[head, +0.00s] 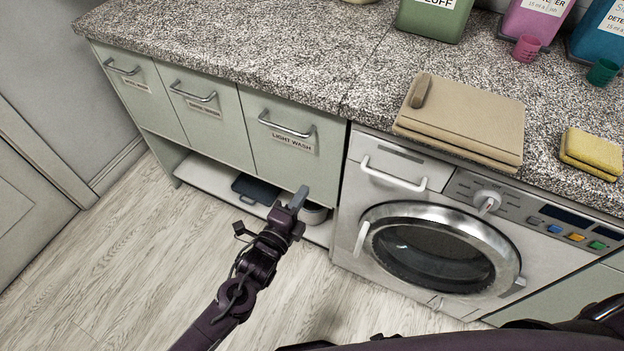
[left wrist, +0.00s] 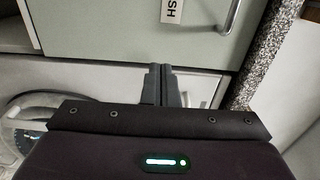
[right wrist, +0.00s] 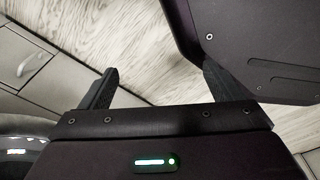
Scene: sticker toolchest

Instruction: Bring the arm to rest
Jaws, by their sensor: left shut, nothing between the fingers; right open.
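My left gripper (head: 298,198) hangs in front of the lower cabinet, below the LIGHT WASH drawer (head: 290,140) and left of the washing machine. It is shut and holds nothing. In the left wrist view its two fingers (left wrist: 160,72) are together, in front of the pale green drawer front. My right gripper (right wrist: 158,78) shows in the right wrist view with its fingers spread and nothing between them, over the wood floor. A dark part of my own body is close to its right finger in that picture; I cannot tell whether they touch. In the head view the right fingers are not visible.
The washing machine (head: 372,197) stands right of the drawers, its round door shut. A dark tray (head: 255,188) lies on the low shelf. The floor at left is clear.

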